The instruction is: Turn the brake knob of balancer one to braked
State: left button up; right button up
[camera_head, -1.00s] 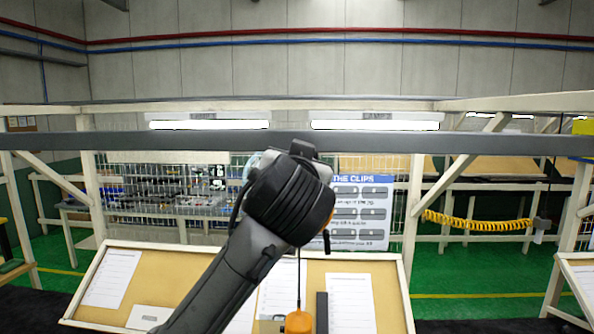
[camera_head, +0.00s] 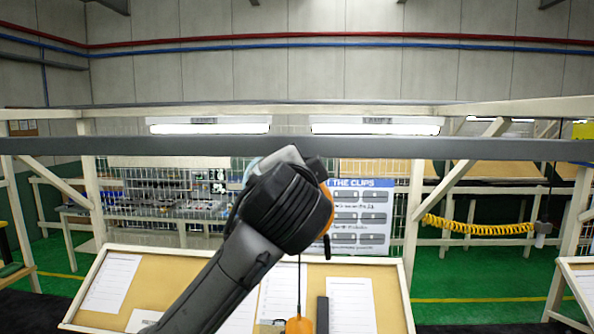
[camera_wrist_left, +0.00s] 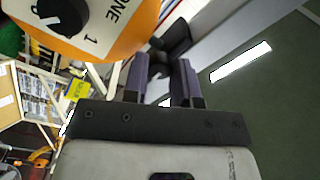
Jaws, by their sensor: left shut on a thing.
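Balancer one shows in the left wrist view as an orange housing (camera_wrist_left: 120,36) marked "ONE" and "1", with a round black knob (camera_wrist_left: 62,15) on its face. I cannot read the knob's setting. In the head view only an orange edge (camera_head: 327,208) of the balancer shows behind my left wrist. My left gripper (camera_wrist_left: 160,72) is beside the housing, its fingers shut on a dark part (camera_wrist_left: 168,43) at the housing's side. I cannot tell whether this part is the brake knob. My left arm hides most of the balancer in the head view. My right gripper is not in view.
A grey beam (camera_head: 470,147) runs across behind my left wrist. An orange object (camera_head: 299,325) hangs on a thin line below, in front of a tan board (camera_head: 190,268) with papers. A clips sign (camera_head: 360,215) and a wire mesh stand behind.

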pick_arm(q)
jog(key=shift+m, duration=0.4)
jog(key=o, duration=0.9)
jog(key=shift+s, duration=0.1)
jog(key=s+b, duration=0.2)
jog(key=s, duration=0.2)
jog(key=s+b, duration=0.2)
jog(key=s, duration=0.3)
jog(key=s+a+b, duration=0.1)
jog(key=s+b, duration=0.1)
jog(key=s, duration=0.2)
jog(key=shift+s+f, duration=0.15)
jog(key=shift+s, duration=0.15)
